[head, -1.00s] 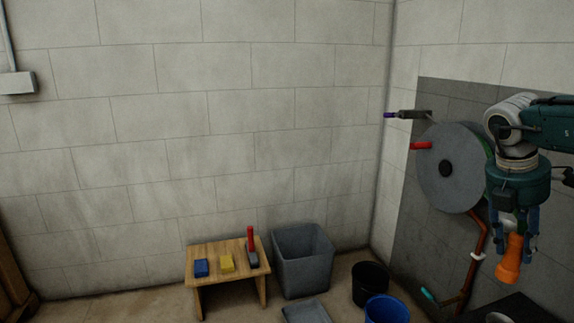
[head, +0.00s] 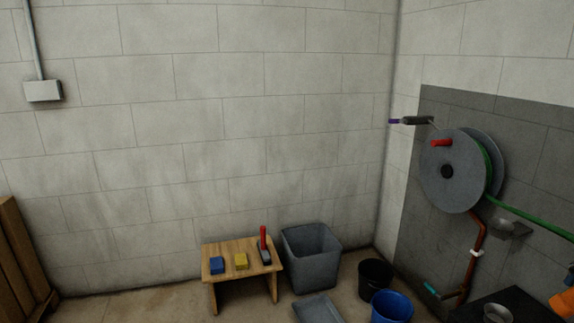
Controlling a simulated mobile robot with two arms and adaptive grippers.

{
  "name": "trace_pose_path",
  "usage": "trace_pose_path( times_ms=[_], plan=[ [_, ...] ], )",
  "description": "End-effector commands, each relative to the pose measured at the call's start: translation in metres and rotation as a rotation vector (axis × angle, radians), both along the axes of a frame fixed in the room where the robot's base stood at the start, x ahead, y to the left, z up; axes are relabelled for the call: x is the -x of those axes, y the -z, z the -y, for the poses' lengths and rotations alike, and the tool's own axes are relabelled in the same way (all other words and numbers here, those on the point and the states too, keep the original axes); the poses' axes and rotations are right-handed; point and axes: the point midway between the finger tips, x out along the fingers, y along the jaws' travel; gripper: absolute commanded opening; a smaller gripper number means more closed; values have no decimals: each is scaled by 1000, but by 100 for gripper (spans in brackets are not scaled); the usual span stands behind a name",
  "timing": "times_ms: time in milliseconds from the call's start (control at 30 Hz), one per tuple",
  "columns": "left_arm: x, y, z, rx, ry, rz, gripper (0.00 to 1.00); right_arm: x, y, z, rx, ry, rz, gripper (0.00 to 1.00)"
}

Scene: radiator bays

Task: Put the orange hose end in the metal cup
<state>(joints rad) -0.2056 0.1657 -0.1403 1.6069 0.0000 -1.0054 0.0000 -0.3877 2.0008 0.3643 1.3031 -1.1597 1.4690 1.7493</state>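The orange hose end (head: 562,304) shows only in part at the lower right edge of the head view. A green hose (head: 530,215) runs from the reel (head: 450,172) to the right edge. A grey metal cup-like vessel (head: 497,313) sits on a black surface (head: 466,313) at the bottom right, cut by the frame edge. A small grey cup-like holder (head: 512,228) sticks out from the wall panel right of the reel. I cannot tell which of the two is the named metal cup. Neither gripper is clearly in view.
A wooden stool (head: 240,252) holds a blue block, a yellow block and a red-handled brush. A grey bin (head: 311,260), a grey tray (head: 318,310), a black bucket (head: 375,278) and a blue bucket (head: 391,307) stand on the floor. A copper pipe (head: 475,258) runs below the reel.

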Motion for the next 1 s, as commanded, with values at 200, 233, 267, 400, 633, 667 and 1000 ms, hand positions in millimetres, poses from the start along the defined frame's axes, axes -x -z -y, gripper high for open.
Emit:
trace_pose_path(
  times_ms=[200, 233, 267, 400, 633, 667, 1000],
  plan=[
    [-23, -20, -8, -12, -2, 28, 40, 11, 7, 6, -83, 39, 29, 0],
    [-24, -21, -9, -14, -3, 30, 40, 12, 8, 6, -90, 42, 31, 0],
    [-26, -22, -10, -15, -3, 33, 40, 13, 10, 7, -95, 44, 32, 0],
    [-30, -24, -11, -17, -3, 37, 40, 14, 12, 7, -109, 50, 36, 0],
    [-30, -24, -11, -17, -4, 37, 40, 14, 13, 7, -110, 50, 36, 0],
    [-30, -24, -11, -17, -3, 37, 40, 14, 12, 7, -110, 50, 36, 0],
    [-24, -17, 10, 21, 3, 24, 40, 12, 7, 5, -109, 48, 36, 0]
  ],
)
